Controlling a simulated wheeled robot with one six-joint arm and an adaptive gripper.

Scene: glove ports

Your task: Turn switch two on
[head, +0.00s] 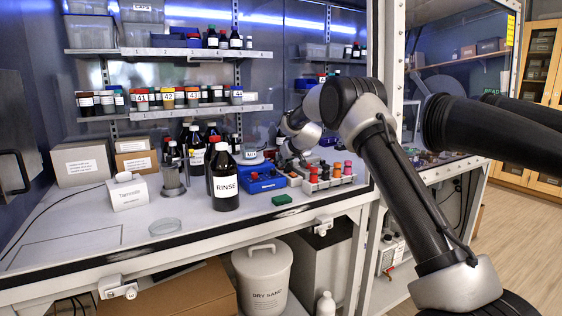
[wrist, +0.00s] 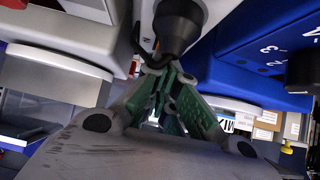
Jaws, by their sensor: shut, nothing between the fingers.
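My gripper (wrist: 165,75) is shut and empty, its green-padded fingers drawn together in the wrist view. In the head view my gripper (head: 288,155) is small and partly hidden, above the items at the right of the bench. A black rounded knob-like part (wrist: 180,22) stands on a pale surface close beyond the fingertips; I cannot tell whether they touch. A blue body (wrist: 265,45) marked 2, 3 and 4 is to the right in the wrist view. I cannot make out which part is switch two, or its position.
A blue rack (head: 262,183) and a grey rack with orange and red caps (head: 328,176) stand close together near my gripper. A tall RINSE bottle (head: 224,180) stands to the left.

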